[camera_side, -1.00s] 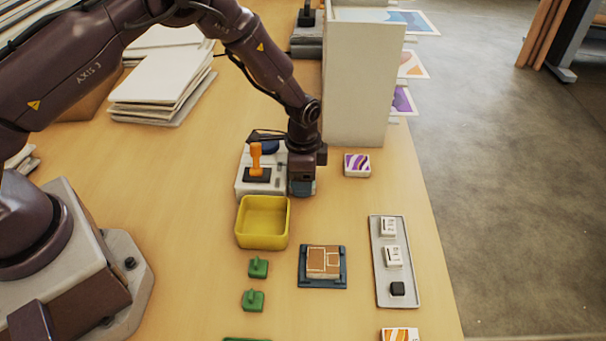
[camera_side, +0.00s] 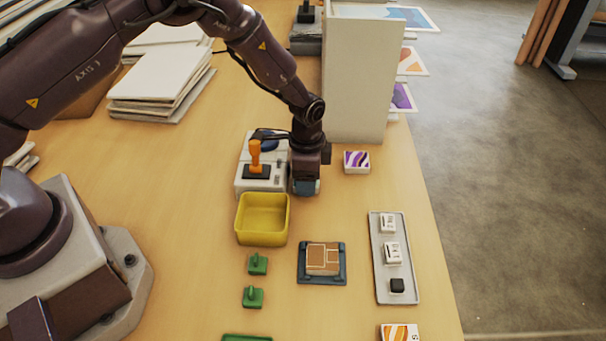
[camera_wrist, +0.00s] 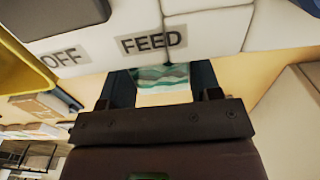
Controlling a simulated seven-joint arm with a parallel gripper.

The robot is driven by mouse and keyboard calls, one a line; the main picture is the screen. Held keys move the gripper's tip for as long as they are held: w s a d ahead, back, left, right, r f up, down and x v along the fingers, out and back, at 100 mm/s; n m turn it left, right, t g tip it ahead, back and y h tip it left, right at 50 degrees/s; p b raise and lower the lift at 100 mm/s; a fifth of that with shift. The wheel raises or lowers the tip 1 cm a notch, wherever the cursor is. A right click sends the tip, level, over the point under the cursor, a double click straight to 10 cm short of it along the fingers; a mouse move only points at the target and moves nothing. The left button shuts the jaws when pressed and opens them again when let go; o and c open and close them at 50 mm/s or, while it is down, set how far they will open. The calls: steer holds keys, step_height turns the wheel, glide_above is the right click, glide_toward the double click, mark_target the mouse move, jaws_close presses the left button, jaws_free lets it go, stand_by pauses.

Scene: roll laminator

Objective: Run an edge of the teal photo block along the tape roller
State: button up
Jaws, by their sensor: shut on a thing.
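My gripper (camera_side: 306,181) points down at the right side of the white laminator (camera_side: 243,187). In the wrist view my gripper's two dark fingers (camera_wrist: 162,84) are shut on the teal photo block (camera_wrist: 163,77), which has teal and white wavy bands. In the side view only a small teal-blue part of the block (camera_side: 307,188) shows below the gripper. The laminator has an orange lever (camera_side: 255,158) and a blue round part (camera_side: 268,145) at its back, partly behind my arm. I cannot tell whether the block touches the machine or which part is the tape roller.
A yellow bin (camera_side: 262,218) stands in front of the laminator. A purple-striped block (camera_side: 356,162) lies to the right, before a tall pale box (camera_side: 362,80). A grey tray (camera_side: 410,285), a dark-framed brown block (camera_side: 322,260) and green pieces (camera_side: 257,264) are nearer.

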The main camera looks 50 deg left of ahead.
steer(key=shift+w+d, duration=0.45)
steer(key=shift+d, duration=0.05)
steer(key=shift+r, duration=3.5)
